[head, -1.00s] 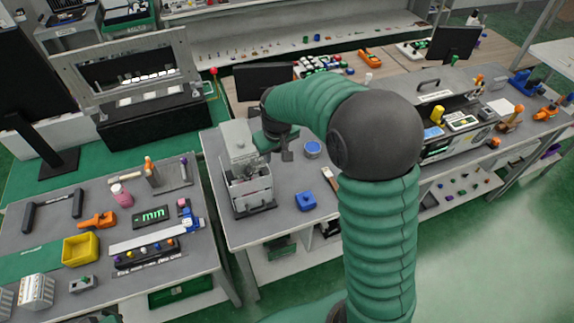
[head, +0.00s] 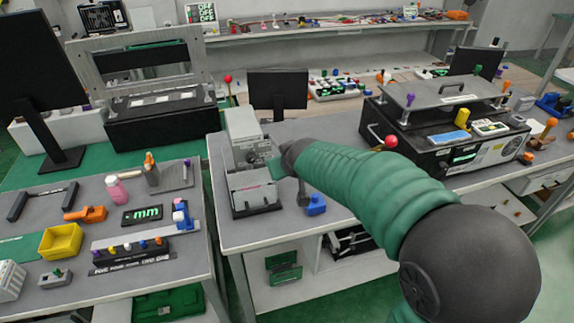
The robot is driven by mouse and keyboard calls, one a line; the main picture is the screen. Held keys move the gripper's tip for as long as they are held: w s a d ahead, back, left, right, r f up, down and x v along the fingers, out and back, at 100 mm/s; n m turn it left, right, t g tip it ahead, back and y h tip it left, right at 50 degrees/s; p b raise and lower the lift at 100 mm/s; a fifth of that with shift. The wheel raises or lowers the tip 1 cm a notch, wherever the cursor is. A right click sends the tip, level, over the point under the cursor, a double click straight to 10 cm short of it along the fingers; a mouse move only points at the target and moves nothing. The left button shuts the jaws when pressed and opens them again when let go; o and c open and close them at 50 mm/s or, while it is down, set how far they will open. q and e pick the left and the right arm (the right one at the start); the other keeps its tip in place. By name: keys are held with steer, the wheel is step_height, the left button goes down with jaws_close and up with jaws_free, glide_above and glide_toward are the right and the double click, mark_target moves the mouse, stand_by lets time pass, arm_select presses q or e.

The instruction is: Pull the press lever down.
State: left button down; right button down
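A small grey press-like fixture (head: 243,128) stands at the left end of the middle bench, with a boxy upper housing over a lower front box. My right gripper (head: 288,182) is at its right front side, low and close to the bench top. The gripper is small and partly hidden by its own wrist, so its opening is unclear. I cannot make out a lever on this fixture; the gripper covers part of its right side. A red-ball lever (head: 391,141) sticks out at the left of the black machine on the right. My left gripper is not in view.
A monitor (head: 277,92) stands behind. The black machine (head: 440,140) is to the right. Another red-ball lever (head: 228,80) stands upright at the back left. The left table (head: 80,230) holds several small items.

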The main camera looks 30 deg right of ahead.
steer(key=shift+s+a+f, duration=0.15)
steer(key=shift+f, duration=0.3)
steer(key=shift+s+a+f, duration=0.1)
steer(key=shift+f, duration=0.3)
steer(key=c, duration=1.3)
jaws_free()
steer(key=shift+o, duration=1.4)
steer(key=shift+a, duration=0.1)
steer(key=shift+r, duration=0.1)
steer(key=shift+r, duration=0.15)
